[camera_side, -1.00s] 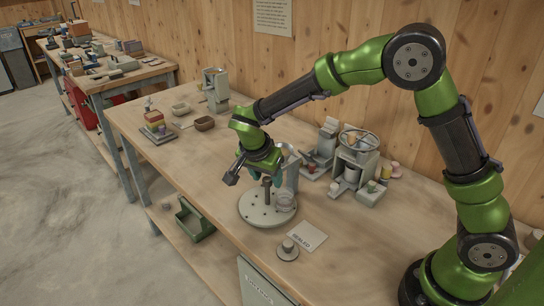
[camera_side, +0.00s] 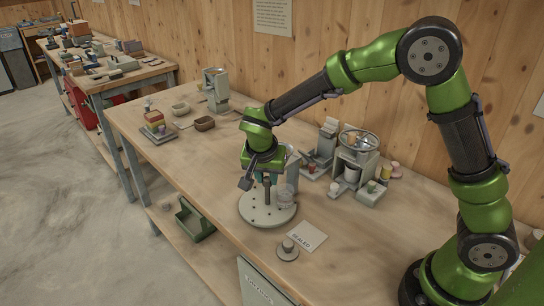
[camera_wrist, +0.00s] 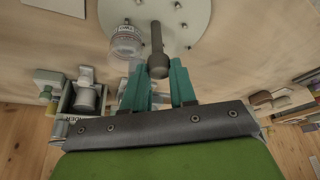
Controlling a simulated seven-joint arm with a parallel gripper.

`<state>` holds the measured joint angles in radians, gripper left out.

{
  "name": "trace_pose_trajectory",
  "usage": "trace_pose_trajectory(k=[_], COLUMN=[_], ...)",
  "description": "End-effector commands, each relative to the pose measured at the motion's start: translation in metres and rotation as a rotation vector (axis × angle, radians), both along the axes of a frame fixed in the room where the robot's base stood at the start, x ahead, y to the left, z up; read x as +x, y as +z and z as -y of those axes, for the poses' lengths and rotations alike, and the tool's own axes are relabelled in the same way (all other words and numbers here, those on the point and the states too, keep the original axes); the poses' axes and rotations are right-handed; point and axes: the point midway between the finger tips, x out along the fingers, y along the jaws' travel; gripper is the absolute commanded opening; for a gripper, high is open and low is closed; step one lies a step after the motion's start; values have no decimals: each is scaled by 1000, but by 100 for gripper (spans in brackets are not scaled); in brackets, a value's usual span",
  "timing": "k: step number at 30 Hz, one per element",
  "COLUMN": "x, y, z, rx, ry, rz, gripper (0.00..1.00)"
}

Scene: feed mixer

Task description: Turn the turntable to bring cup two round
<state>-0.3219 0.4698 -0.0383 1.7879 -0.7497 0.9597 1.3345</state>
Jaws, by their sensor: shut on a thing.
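The turntable (camera_side: 262,214) is a pale round disc with small dark studs, on the bench below my gripper. Its rim area also shows at the top of the wrist view (camera_wrist: 195,22). A dark upright post with a round knob (camera_wrist: 157,62) rises from it. My gripper (camera_side: 266,180) is shut on this post, with a teal finger on each side of the knob in the wrist view (camera_wrist: 160,82). A clear cup (camera_side: 285,194) stands on the disc to the right of the post. In the wrist view the cup (camera_wrist: 125,42) carries a label too small to read.
A grey mill-like machine (camera_side: 355,160) with a round hopper stands behind to the right. A white card (camera_side: 307,236) and a small round weight-like piece (camera_side: 288,248) lie in front. The bench's left front is clear.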

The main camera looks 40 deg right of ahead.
Motion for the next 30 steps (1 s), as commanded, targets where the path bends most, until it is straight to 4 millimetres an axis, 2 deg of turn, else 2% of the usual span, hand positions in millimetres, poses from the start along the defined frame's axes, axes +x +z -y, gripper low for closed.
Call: trace_pose_trajectory(k=[4,12,13,17,18,26,30], x=[0,0,0,0,0,0,0], y=[1,1,1,1,1,0,0], z=[0,0,0,0,0,1,0], rx=[2,1,1,1,1,0,0], ry=[100,108,108,108,108,95,6], rz=[3,2,2,1,1,0,-2], gripper=[0,0,29,49,52,52,52])
